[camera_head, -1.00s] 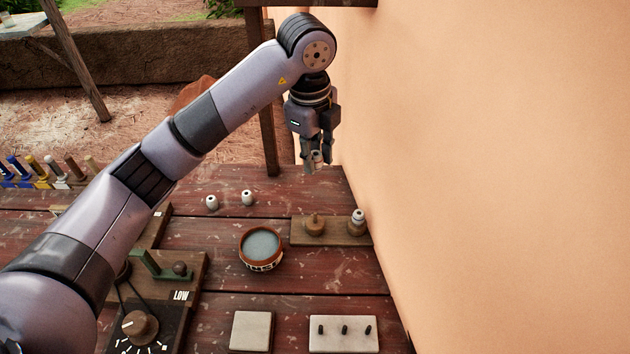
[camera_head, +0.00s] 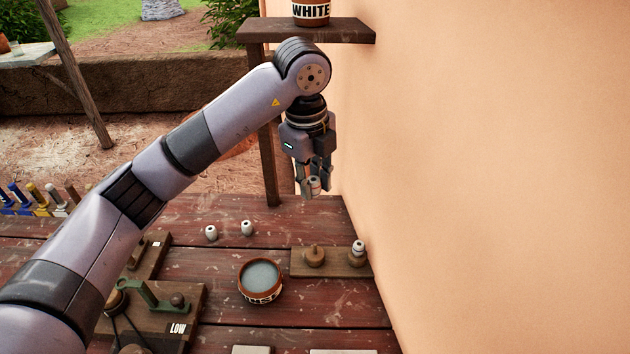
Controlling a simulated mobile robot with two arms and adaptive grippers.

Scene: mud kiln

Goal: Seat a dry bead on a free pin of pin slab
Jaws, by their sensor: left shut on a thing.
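My left gripper (camera_head: 313,185) is shut on a small pale bead (camera_head: 313,186) and holds it in the air above the back of the table, near the wall. The pin slab (camera_head: 343,351) shows only as a pale strip at the bottom edge; its pins are out of view. Two white beads, one on the left (camera_head: 211,233) and one on the right (camera_head: 247,228), stand on the table. Another pale bead (camera_head: 358,246) sits on the right part of a wooden board (camera_head: 336,263). My right gripper is not in view.
A bowl of greyish liquid (camera_head: 261,278) stands mid-table. A wooden knob-like piece (camera_head: 315,256) is on the board. A plain pale tile (camera_head: 252,350) peeks in at the bottom. A shelf (camera_head: 310,30) holds a WHITE pot (camera_head: 311,11). The wall (camera_head: 480,180) bounds the right.

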